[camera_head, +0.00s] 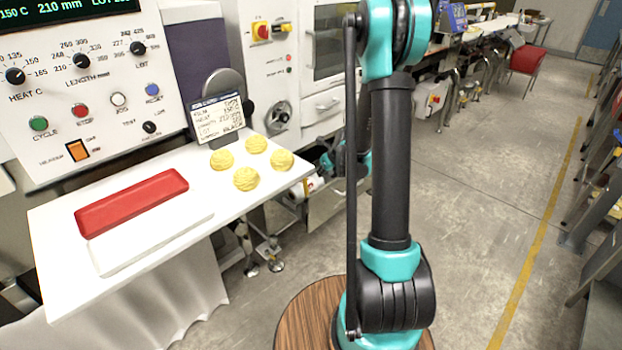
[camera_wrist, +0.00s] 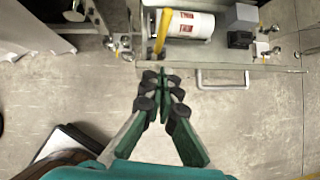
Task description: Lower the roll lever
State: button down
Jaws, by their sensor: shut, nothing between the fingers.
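A yellow bar (camera_wrist: 162,32), which looks like the roll lever, shows in the wrist view at the left end of a white cylinder with a red label (camera_wrist: 190,25). It slants slightly, its lower end towards my gripper. My gripper (camera_wrist: 162,80) is shut and empty, with its fingertips just below the bar in the picture. I cannot tell the depth gap between them. In the head view my arm covers much of this area, and the lever cannot be made out there.
A metal plate edge and a pale handle (camera_wrist: 222,78) lie right of my fingertips.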

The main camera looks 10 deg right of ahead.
send_near(306, 180)
jog(key=f, duration=0.4)
jog(key=shift+s+d+f, duration=0.2)
jog(key=shift+s+f, duration=0.05)
jog(key=w, duration=0.1)
jog(key=a, duration=0.1)
jog(key=w, duration=0.1)
jog(key=shift+w+a+f, duration=0.15)
jog(key=shift+w+f, duration=0.1)
jog(key=shift+w, duration=0.15)
jog(key=shift+w+a, duration=0.15)
jog(key=shift+w, duration=0.2)
jog(key=shift+w, duration=0.1)
